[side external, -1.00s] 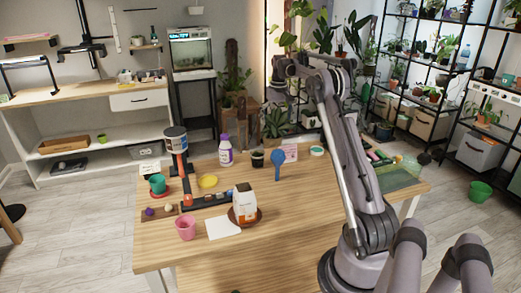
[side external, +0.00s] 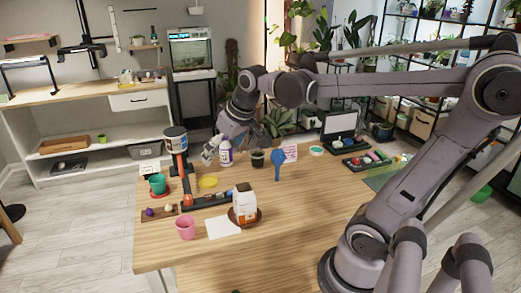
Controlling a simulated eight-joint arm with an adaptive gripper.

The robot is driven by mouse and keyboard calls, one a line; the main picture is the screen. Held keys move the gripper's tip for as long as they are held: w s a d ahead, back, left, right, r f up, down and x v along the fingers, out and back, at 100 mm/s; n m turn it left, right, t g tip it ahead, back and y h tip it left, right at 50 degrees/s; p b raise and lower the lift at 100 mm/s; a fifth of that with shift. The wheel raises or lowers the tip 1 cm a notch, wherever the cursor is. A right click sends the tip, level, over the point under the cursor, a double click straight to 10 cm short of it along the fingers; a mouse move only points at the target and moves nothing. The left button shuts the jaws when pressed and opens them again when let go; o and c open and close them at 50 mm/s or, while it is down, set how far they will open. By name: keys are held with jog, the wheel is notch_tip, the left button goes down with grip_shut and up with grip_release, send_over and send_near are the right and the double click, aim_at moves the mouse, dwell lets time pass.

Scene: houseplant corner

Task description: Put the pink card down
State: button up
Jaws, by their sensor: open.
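The pink card (side external: 290,153) stands upright at the back of the wooden table, behind and right of a blue paddle-shaped thing (side external: 278,161). My gripper (side external: 209,154) is open, with nothing seen between its fingers. It hangs over the back left of the table, well to the left of the card. It is right beside a white bottle with a purple label (side external: 226,154); I cannot tell whether they touch.
A dark cup (side external: 257,159) stands between the bottle and the card. A carton (side external: 244,204) stands nearer. The table's front right (side external: 310,220) is clear.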

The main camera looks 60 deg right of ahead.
jog(key=s+a+f+n+t+y, duration=0.1)
jog(key=s+a+f+n+t, duration=0.1)
jog(key=s+a+f, duration=0.3)
jog(key=s+a, duration=0.2)
jog(key=a, duration=0.1)
jog(key=shift+s+a+f, duration=0.3)
jog(key=shift+a+f, duration=0.05)
jog(key=shift+f, duration=0.05)
